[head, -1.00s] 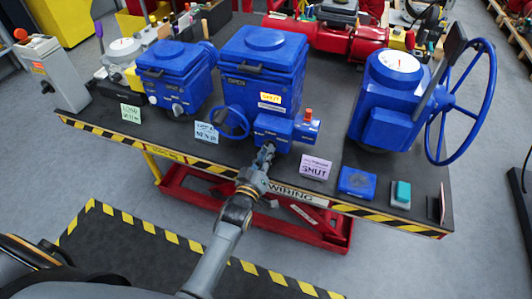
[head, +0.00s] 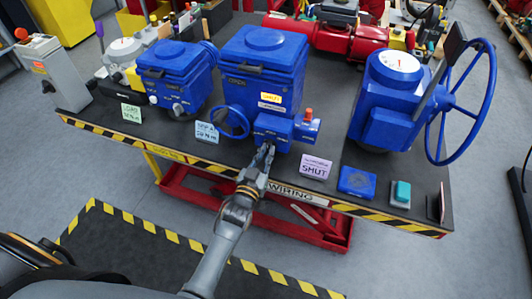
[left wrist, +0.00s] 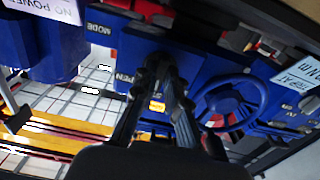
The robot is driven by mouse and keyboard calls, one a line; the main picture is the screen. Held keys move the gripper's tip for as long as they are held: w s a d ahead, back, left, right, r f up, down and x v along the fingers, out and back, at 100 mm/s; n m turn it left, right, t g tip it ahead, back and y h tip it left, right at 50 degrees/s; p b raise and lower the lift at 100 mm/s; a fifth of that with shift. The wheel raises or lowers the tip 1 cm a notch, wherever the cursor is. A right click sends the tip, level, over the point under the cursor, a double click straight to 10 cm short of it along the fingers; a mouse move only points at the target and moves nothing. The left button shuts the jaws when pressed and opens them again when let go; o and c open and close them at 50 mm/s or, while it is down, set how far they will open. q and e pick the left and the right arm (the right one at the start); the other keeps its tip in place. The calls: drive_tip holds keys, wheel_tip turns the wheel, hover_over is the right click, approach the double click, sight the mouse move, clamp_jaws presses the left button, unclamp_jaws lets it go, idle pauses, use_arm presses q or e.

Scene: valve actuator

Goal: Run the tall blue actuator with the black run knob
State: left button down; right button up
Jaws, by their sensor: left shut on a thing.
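The tall blue actuator (head: 262,85) stands mid-bench, with a blue handwheel (head: 231,122) at its lower left. A small blue control box (head: 272,127) sits low on its front. My left gripper (head: 267,152) is at the front of this box, shut on the black run knob. The fingers mostly hide the knob. In the left wrist view the fingertips (left wrist: 163,78) close on a dark knob at the box face (left wrist: 124,50), near the lettering "MODE" and "OPEN". The handwheel also shows there (left wrist: 234,100). My right gripper is not in view.
A smaller blue actuator (head: 175,75) stands left, a large blue one (head: 385,105) with a handwheel right. A red knob (head: 309,113) sits beside the control box. A "SHUT" card (head: 315,168), a blue block (head: 356,182) and a teal button (head: 401,193) line the front edge.

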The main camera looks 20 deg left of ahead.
use_arm(q)
drive_tip(key=shift+f, duration=0.1)
drive_tip(key=c, duration=1.4)
unclamp_jaws()
drive_tip(key=s, duration=1.2)
drive_tip(key=shift+a, duration=0.2)
